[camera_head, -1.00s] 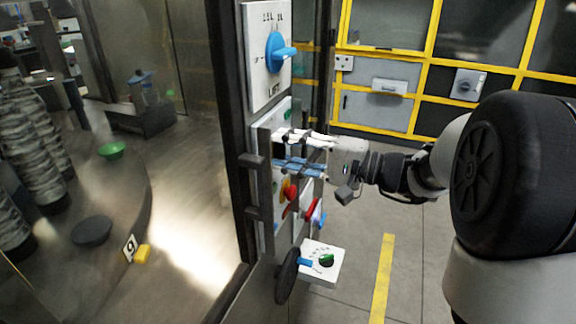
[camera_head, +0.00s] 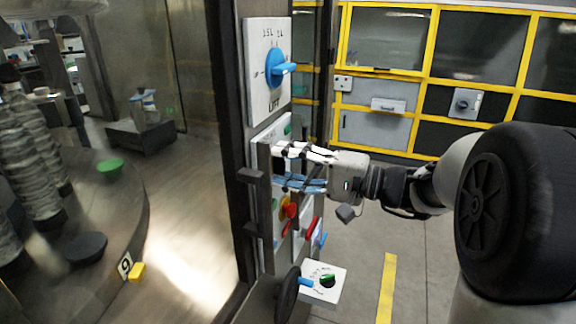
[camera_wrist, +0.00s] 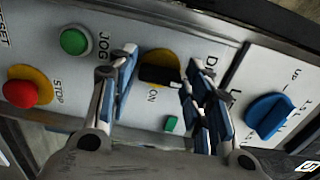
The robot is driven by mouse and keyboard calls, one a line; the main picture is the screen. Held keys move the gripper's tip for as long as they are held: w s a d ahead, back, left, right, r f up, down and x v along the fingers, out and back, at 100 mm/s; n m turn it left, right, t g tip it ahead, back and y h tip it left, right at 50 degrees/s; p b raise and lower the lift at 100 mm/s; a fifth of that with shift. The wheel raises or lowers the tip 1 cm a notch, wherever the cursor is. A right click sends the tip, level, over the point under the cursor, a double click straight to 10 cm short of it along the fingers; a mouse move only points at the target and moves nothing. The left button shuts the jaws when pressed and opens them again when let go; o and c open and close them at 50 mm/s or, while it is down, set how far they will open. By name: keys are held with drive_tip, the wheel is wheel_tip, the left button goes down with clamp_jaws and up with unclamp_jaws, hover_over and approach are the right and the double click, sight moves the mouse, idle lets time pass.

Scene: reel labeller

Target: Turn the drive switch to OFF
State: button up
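The drive switch (camera_wrist: 160,68) is a black knob on a yellow disc, beside the letters "ON" in the wrist view. Its handle lies across the picture, and a small green patch (camera_wrist: 171,124) shows by it. My gripper (camera_wrist: 160,62) is open, with one finger on each side of the knob. The right finger is close to the handle's end; I cannot tell whether it touches. In the head view my gripper (camera_head: 279,166) is at the tall panel and its fingers hide most of the switch.
A blue LIFT knob (camera_head: 276,69) is above; it also shows in the wrist view (camera_wrist: 268,115). A green JOG button (camera_wrist: 74,41) and red STOP button (camera_wrist: 20,93) are left of the switch there. A box with a green knob (camera_head: 327,281) juts out below. Dark brackets (camera_head: 252,176) flank the panel.

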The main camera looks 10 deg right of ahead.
drive_tip(key=v, duration=1.2)
idle(0.3)
